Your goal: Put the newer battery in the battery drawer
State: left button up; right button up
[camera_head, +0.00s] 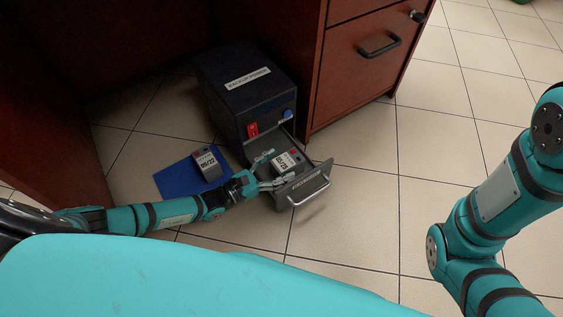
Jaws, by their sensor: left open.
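A grey battery (288,162) with a white date label and a red spot sits in the pulled-out battery drawer (308,187) of the black backup power box (240,85). A second grey battery (207,164) with a similar label lies on a blue mat (172,183) left of the box. The dates are too small to read surely. My left gripper (268,170) is open at the drawer's left side, its fingertips pointing at the battery there and close to it. Whether they touch cannot be told. My right gripper is out of view.
The box stands on a tiled floor under a reddish wooden desk, beside its drawer cabinet (355,70). A red switch (252,129) and a blue knob (288,115) are on the box's front. The floor right of the drawer is clear.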

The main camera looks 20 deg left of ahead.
pick_arm(q)
jog(key=p+v, duration=0.2)
jog(key=v, duration=0.8)
jog(key=shift+s+a+p, duration=0.25)
jog(key=shift+p, duration=0.15)
dwell(0.6)
